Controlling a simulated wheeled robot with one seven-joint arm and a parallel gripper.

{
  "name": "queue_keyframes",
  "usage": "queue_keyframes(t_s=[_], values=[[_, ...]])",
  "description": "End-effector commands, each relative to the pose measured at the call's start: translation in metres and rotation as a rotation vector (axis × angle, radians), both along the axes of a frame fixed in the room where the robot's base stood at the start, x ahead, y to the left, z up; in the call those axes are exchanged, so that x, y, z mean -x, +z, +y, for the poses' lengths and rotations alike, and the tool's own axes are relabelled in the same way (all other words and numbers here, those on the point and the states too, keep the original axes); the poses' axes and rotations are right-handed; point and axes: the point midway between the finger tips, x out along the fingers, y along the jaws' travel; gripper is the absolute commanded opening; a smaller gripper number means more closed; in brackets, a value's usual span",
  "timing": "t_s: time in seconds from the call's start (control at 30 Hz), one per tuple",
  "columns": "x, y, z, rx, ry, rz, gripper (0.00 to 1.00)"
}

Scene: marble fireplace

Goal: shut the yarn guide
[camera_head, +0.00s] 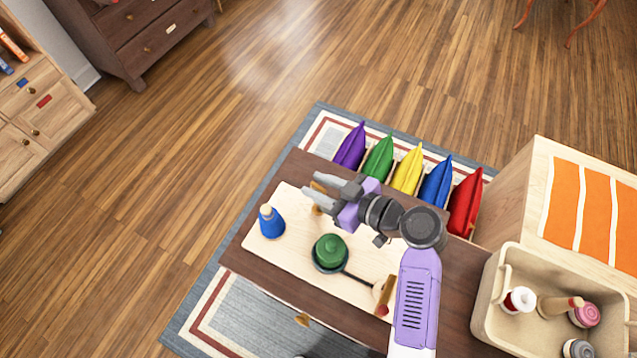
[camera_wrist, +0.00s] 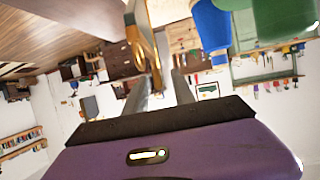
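A brass-coloured piece, likely the yarn guide (camera_head: 316,210), stands at the far edge of the pale board (camera_head: 285,262), partly hidden by my gripper (camera_head: 309,184). In the wrist view the brass piece (camera_wrist: 146,55) rises close in front of my gripper (camera_wrist: 160,88), in line with the gap between its fingers. The fingers are apart, with a gap between them. I cannot tell whether either finger touches the brass piece, or how far the guide is open.
On the board are a blue cone (camera_head: 271,224), a green lump (camera_head: 331,250) in a small dark pan, and a wooden red-ended rod (camera_head: 385,296). Coloured cushions (camera_head: 408,172) line the far side. A beige bin (camera_head: 490,318) with spools stands at right.

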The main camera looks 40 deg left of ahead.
Motion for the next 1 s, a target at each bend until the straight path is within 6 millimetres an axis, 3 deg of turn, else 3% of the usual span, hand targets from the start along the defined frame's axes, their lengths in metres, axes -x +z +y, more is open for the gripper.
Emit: queue_keyframes(t_s=[0.17,0.33,1.0], values=[[0.0001,0.0,0.0002,0.0,0.0,0.0,0.31],[0.0001,0.0001,0.0,0.0,0.0,0.0,0.0],[0.0001,0.0003,-0.0001,0.0,0.0,0.0,0.0]])
